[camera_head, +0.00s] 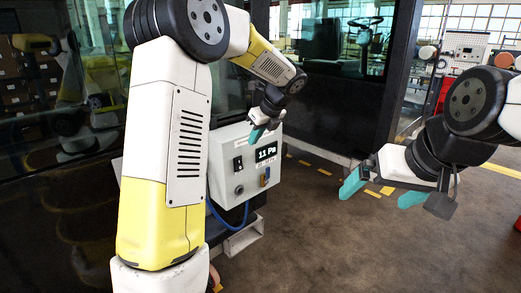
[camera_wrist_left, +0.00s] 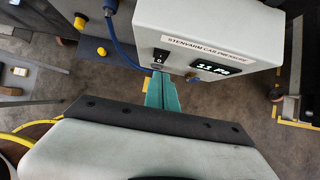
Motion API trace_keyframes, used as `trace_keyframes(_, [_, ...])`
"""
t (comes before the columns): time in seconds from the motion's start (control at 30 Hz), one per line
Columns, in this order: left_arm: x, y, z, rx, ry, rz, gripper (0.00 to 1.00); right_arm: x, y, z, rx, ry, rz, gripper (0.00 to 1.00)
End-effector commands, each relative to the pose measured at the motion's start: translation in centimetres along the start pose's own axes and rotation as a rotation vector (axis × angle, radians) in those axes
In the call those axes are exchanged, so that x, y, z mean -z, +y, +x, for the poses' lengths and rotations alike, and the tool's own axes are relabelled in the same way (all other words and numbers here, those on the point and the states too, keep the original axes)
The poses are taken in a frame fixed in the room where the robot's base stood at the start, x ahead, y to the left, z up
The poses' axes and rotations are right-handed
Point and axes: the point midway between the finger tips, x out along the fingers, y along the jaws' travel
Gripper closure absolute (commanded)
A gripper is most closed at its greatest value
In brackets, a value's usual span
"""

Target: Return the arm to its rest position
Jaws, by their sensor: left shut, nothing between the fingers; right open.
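My left arm comes in from the left in the head view and bends over. Its gripper (camera_head: 258,131) is at the top of the white pressure box (camera_head: 225,158), with its teal fingers close together and nothing between them. In the left wrist view the shut teal fingers (camera_wrist_left: 162,96) point toward the box (camera_wrist_left: 180,14), just below its switch. I cannot tell whether they touch the box. My right gripper (camera_head: 381,188) is open and empty over the floor at the right, with its two teal fingers spread apart.
The box has a rocker switch (camera_head: 238,164), a display (camera_head: 266,152) reading 11 Pa and a blue hose (camera_head: 232,222). Dark glazed cab walls (camera_head: 60,190) stand behind and left. The brown floor (camera_head: 320,235) between the box and my right gripper is clear.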

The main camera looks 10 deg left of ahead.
Motion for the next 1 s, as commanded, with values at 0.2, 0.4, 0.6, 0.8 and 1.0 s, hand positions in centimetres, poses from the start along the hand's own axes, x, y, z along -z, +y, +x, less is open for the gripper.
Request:
trace_keyframes(0.2, [-0.3, 0.0, -1.1, 0.0, 0.001, 0.001, 1.0, 0.0, 0.0, 0.0, 0.0, 0.0, 0.0, 0.0])
trace_keyframes(0.4, [-0.3, 0.0, -1.1, 0.0, 0.001, 0.001, 1.0, 0.0, 0.0, 0.0, 0.0, 0.0, 0.0, 0.0])
trace_keyframes(0.6, [-0.3, 1.3, -2.0, 0.013, 0.019, -0.083, 1.0, 0.0, 0.0, 0.0, 0.0, 0.0, 0.0, 0.0])
trace_keyframes(0.8, [1.2, 7.8, -6.2, 0.057, 0.137, -0.539, 1.0, 0.0, 0.0, 0.0, 0.0, 0.0, 0.0, 0.0])
trace_keyframes(1.0, [5.0, 15.3, -10.1, 0.067, 0.329, -1.138, 1.0, 0.0, 0.0, 0.0, 0.0, 0.0, 0.0, 0.0])
